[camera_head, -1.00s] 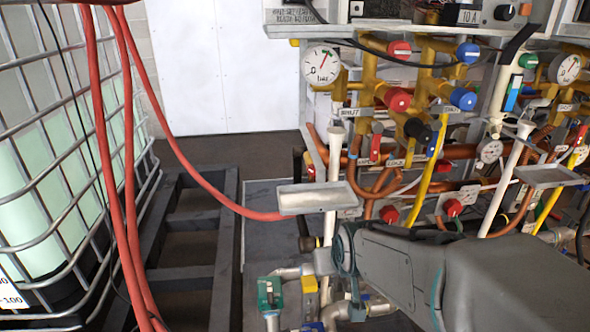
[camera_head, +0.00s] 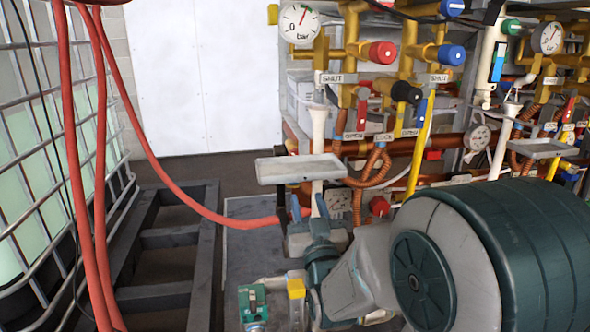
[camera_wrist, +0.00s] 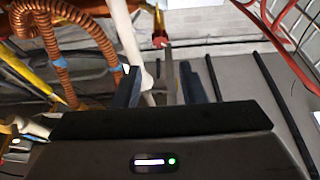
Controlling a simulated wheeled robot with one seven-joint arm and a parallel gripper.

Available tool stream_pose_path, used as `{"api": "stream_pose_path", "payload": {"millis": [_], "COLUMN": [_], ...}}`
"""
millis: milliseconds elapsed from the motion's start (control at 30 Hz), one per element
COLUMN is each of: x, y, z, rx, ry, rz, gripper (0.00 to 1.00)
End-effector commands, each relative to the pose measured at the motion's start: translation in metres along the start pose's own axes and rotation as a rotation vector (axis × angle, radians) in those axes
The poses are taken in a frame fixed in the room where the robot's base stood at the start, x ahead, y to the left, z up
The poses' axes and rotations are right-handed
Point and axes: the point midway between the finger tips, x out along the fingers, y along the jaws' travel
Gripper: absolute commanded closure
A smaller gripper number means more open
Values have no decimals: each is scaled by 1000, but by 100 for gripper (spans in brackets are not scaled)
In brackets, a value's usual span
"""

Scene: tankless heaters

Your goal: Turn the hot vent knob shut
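A red knob (camera_head: 382,52) sits on the brass pipework beside the gauge, above a plate reading "SHUT" (camera_head: 338,79). A blue knob (camera_head: 451,54), a black knob (camera_head: 400,91) and a lower red knob (camera_head: 379,206) are nearby. I cannot tell which is the hot vent knob. My gripper (camera_head: 308,207) is low in front of the pipework, below the grey tray and well below the upper red knob. In the wrist view its fingers (camera_wrist: 160,88) are apart, with a white pipe (camera_wrist: 133,45) showing between and beyond them. It holds nothing that I can see.
The grey tray (camera_head: 300,168) juts out just above my gripper, under a white funnel pipe (camera_head: 318,125). A red hose (camera_head: 190,195) sags in from the left. A caged tank (camera_head: 45,150) stands at left. A pressure gauge (camera_head: 299,22) hangs above.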

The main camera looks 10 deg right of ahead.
Motion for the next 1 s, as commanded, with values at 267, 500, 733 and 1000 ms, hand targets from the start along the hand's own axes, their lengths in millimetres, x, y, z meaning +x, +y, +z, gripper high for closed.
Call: {"api": "stream_pose_path", "payload": {"millis": [267,500,733,1000], "x": [9,26,62,112], "y": [0,0,0,0], "z": [-6,-8,-4,-5], "rx": [2,2,2,1], "ry": [23,21,27,26], "rz": [0,0,1,1], "gripper": [63,63,63,63]}}
